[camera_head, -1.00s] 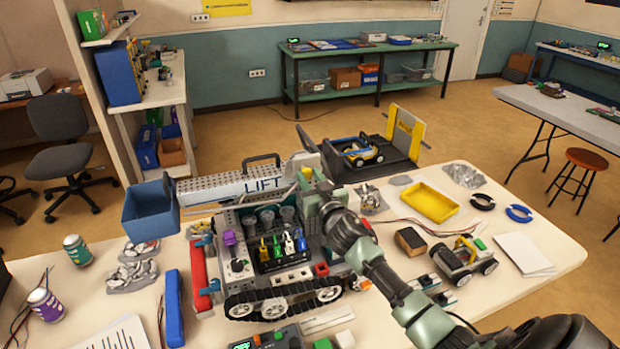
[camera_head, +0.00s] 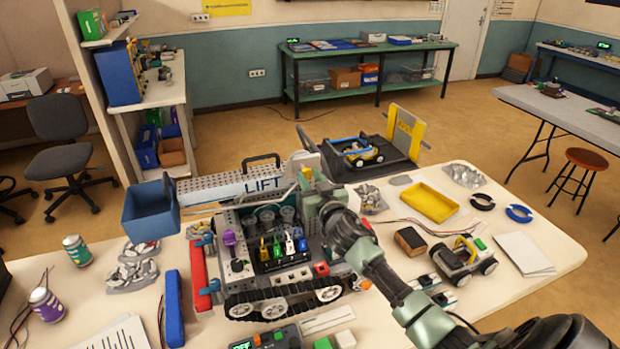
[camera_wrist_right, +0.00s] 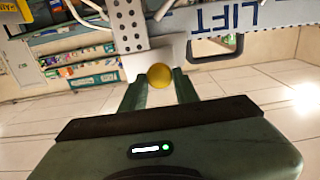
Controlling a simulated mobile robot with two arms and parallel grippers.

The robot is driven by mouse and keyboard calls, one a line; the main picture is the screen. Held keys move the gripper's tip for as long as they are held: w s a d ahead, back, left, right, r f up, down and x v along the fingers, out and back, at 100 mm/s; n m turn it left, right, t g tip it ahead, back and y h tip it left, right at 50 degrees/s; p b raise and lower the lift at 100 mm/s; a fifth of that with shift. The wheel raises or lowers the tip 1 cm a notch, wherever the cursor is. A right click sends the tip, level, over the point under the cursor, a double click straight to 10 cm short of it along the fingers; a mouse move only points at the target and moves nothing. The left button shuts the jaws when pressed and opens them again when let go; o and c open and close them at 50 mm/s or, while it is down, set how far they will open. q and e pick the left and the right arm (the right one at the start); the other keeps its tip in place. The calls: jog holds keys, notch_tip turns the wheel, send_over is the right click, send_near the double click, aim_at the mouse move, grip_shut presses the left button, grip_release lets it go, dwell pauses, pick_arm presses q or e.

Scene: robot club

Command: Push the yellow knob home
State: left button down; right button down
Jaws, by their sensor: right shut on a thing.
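The yellow knob (camera_wrist_right: 159,75) is a small round ball in the right wrist view. It sits between the two green fingers of my right gripper (camera_wrist_right: 160,88), which is shut on it. In the head view my right gripper (camera_head: 307,182) reaches in from the right, over the back right of the tracked robot (camera_head: 275,290). The knob is mostly hidden by the gripper there, and how far it stands out from its mount cannot be told. My left gripper is not in view.
The lift arm marked LIFT (camera_head: 262,185) lies just behind my right gripper. A blue bin (camera_head: 150,215) hangs at its left end. A yellow tray (camera_head: 430,202) and a small wheeled car (camera_head: 462,260) are on the table to the right. Coloured levers (camera_head: 277,247) stand on the tracked robot.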

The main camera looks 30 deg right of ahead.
jog(key=shift+b+x, duration=0.6)
jog(key=shift+x, duration=0.6)
jog(key=shift+r, duration=0.2)
jog(key=c, duration=1.5)
grip_release()
jog(key=o, duration=0.4)
jog(key=shift+w+f, duration=0.15)
jog(key=shift+f, duration=0.05)
jog(key=b+v, duration=0.2)
jog(key=v, duration=0.5)
jog(key=shift+s, duration=0.4)
